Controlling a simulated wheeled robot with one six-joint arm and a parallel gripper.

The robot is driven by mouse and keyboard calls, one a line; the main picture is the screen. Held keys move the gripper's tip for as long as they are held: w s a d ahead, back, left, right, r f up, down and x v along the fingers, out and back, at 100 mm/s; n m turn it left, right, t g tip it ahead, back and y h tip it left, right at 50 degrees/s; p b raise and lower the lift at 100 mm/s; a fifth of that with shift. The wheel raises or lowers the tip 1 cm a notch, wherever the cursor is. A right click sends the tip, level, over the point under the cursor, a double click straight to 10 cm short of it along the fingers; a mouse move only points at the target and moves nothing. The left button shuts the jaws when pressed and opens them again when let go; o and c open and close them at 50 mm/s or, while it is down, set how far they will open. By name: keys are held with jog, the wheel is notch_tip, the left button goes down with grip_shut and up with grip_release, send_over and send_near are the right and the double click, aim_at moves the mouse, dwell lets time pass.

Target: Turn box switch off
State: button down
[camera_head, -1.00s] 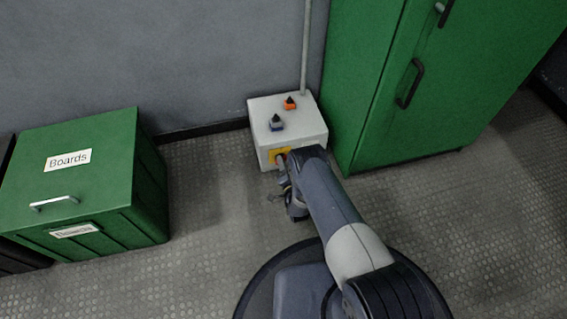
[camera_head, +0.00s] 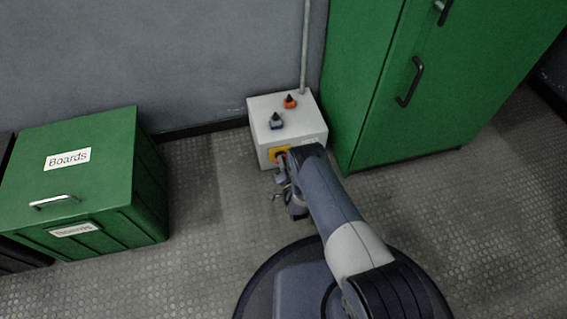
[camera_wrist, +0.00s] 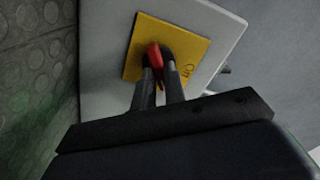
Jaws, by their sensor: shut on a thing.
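A white switch box (camera_head: 262,110) stands on the floor against the wall. Its front carries a yellow plate (camera_head: 273,154), which also shows in the wrist view (camera_wrist: 196,45) with an "On" mark on its right side. A red switch handle (camera_wrist: 154,54) sits on the plate. My gripper (camera_wrist: 160,70) is at the box front with its two dark fingers shut on the red handle, one on each side. The lower part of the handle is hidden between the fingers. In the head view my arm hides part of the box front.
A green cabinet (camera_head: 440,100) stands close on the right. A green "Boards" bin (camera_head: 100,185) is at left. The floor between bin and box is clear.

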jog(key=n, duration=1)
jog(key=shift+a+r, duration=0.1)
jog(key=shift+a, duration=0.05)
jog(key=shift+n, duration=0.4)
jog(key=c, duration=1.5)
grip_release()
jog(key=shift+o, duration=0.2)
jog(key=shift+s, duration=0.15)
